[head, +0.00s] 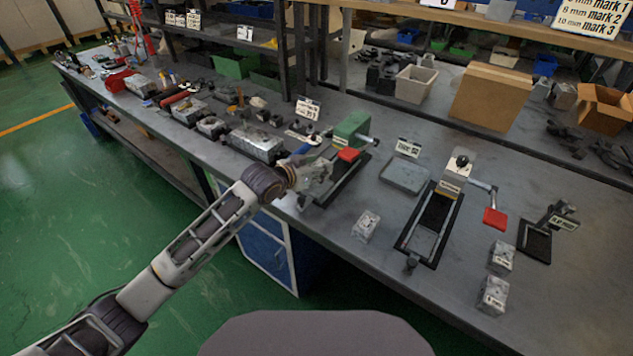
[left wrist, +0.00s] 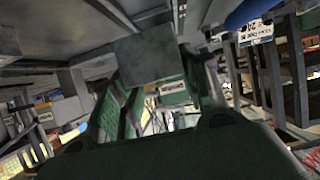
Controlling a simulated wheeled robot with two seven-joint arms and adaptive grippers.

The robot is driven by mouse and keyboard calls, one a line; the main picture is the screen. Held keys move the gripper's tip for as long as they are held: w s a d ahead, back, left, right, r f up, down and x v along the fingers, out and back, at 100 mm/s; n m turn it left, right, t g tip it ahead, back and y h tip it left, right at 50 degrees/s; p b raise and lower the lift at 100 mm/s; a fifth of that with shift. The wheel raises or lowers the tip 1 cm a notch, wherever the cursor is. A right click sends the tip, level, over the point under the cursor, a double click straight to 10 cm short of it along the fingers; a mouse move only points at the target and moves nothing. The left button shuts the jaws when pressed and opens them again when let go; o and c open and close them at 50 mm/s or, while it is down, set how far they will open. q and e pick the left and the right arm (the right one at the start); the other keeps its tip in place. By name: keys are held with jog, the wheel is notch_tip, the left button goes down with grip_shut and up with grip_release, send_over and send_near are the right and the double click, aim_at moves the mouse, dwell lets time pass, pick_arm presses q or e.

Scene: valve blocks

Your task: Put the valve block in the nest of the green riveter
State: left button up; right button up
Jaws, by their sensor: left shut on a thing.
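The green riveter (head: 350,128) stands on the bench, with a red part, a crank on its right and a dark base running toward the front edge. My left gripper (head: 322,172) is over the front of this base, shut on a grey valve block. The held valve block (left wrist: 145,60) shows as a plain grey face in the left wrist view, with the labelled green riveter part (left wrist: 173,88) behind it. In the head view the fingers and arm hide most of the held block and the nest. Whether the block touches the nest cannot be told. My right gripper is out of view.
Loose valve blocks stand at the front (head: 366,226) and right (head: 502,256), (head: 493,295). A grey tray (head: 405,176) lies right of the green riveter. A pale riveter (head: 455,178) with a red handle stands further right. Metal parts (head: 255,143) crowd the left.

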pick_arm(q)
jog(key=shift+f, duration=0.1)
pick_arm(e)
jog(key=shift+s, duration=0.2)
pick_arm(q)
jog(key=shift+f, duration=0.65)
notch_tip(320, 180, down, 2)
jog(key=shift+f, duration=0.8)
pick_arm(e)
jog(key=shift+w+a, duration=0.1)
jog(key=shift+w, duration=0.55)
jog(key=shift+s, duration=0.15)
pick_arm(q)
jog(key=o, duration=1.3)
jog(key=shift+f, duration=0.15)
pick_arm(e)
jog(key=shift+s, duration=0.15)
